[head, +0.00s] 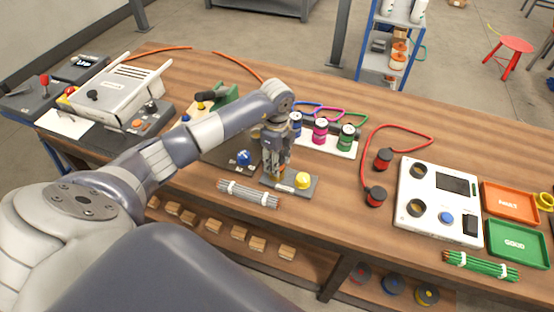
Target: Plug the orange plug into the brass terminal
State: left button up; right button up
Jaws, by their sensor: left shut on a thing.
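My left gripper (277,160) points down over a small dark base plate (308,189) near the front middle of the bench. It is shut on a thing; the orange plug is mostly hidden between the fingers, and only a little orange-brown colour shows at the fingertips. An orange cable (236,63) runs along the back of the bench and passes behind my left wrist. The brass terminal cannot be made out clearly; the gripper covers the left part of the plate. I cannot tell whether plug and terminal touch. My right gripper is not in view.
A yellow dome (303,180) sits on the plate, right beside the fingers. A bundle of grey rods (249,194) lies just left. Blue, pink and green cans (320,131) stand behind. A red cable (370,150) and a white panel (438,202) lie to the right.

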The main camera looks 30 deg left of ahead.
pick_arm(q)
jog(key=shift+f+b, duration=0.5)
jog(key=shift+f, duration=0.3)
jog(key=o, duration=1.2)
jog(key=shift+o, duration=0.2)
notch_tip(320, 180, up, 12)
